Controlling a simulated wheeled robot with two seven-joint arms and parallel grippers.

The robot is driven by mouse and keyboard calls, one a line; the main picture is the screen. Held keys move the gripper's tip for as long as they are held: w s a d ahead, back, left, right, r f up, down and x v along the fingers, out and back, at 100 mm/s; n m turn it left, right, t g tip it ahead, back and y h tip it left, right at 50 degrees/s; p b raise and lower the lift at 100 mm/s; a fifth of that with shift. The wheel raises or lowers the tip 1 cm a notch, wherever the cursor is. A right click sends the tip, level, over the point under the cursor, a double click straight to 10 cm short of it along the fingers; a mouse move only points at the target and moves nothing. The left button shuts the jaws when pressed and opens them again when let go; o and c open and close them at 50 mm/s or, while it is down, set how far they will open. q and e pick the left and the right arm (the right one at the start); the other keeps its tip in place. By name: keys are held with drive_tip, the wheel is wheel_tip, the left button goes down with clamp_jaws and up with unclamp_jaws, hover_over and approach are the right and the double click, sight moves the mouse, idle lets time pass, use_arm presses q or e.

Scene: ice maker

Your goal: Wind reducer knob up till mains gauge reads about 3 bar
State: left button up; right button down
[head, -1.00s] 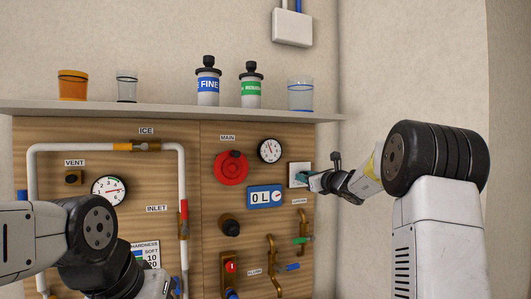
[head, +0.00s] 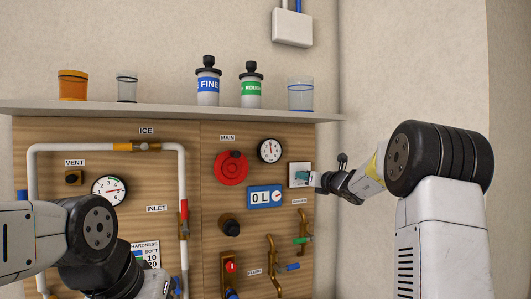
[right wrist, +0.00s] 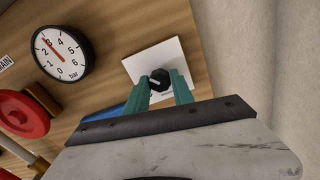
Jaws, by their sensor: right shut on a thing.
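The reducer knob (right wrist: 160,79) is a black round knob with a pale mark, on a white square plate (right wrist: 155,60) at the right of the panel. My right gripper (right wrist: 170,88) has its teal fingertips on either side of it, shut on it. In the head view the right gripper (head: 303,176) reaches the plate from the right and hides the knob. The mains gauge (right wrist: 61,53) is a white dial with a black rim; its needle points close to the 3. It also shows in the head view (head: 270,151). My left gripper is out of sight beyond the left arm's dark wrist.
A red wheel (head: 231,168) sits left of the gauge, with a 0 L display (head: 265,197) below. Brass pipes with a green lever (head: 302,240) lie below the plate. A shelf (head: 180,108) with bottles and cups runs above. The wall right of the panel is bare.

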drive_tip(key=shift+f+m, duration=0.1)
drive_tip(key=shift+m, duration=0.3)
drive_tip(key=c, duration=1.3)
unclamp_jaws()
drive_tip(key=v, duration=0.6)
